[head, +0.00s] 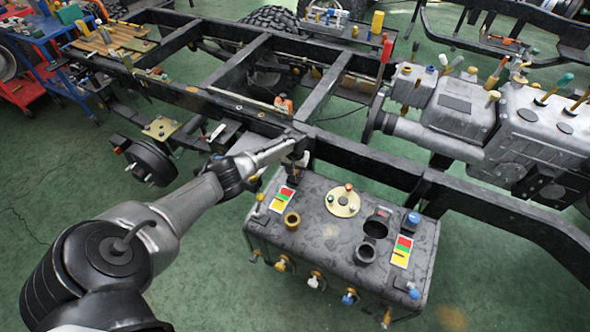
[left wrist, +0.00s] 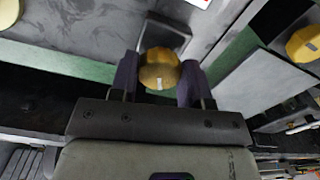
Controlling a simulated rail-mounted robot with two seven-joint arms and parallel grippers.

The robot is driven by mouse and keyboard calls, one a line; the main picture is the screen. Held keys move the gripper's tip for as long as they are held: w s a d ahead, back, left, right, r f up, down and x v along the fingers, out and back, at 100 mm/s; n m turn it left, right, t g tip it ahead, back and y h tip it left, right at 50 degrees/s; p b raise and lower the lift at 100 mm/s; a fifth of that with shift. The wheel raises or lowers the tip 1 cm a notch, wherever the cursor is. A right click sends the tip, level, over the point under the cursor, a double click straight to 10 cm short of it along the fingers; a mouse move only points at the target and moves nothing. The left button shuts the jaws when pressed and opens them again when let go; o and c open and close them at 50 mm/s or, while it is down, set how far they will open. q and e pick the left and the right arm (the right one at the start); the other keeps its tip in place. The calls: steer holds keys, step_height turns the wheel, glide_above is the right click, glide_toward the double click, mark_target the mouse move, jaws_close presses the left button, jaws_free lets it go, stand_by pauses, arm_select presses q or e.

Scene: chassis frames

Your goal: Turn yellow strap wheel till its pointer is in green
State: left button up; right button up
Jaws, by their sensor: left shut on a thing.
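My left gripper (head: 293,176) points down at the far left end of the dark fuel tank (head: 325,240). In the left wrist view my gripper (left wrist: 159,76) has its two dark fingers on either side of a round yellow wheel (left wrist: 160,66), shut on it. The wheel has a short pale mark on its near face. In the head view the gripper hides the wheel. A colour card (head: 285,199) with red, yellow and green fields lies beside the gripper on the tank. The pointer's place on the card cannot be made out. My right gripper is not in view.
A second colour card (head: 402,250), a brass ring (head: 292,220), a round plate (head: 343,201) and dark filler necks (head: 366,252) sit on the tank top. A chassis rail (head: 365,163) runs close behind the tank. Green floor is open at the front.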

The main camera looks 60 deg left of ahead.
arm_select(q)
steer(key=o, duration=0.8)
steer(key=shift+o, duration=0.6)
steer(key=shift+r, duration=0.15)
steer(key=shift+r+p, duration=0.3)
step_height(320, 180, up, 13)
steer(key=p, duration=0.5)
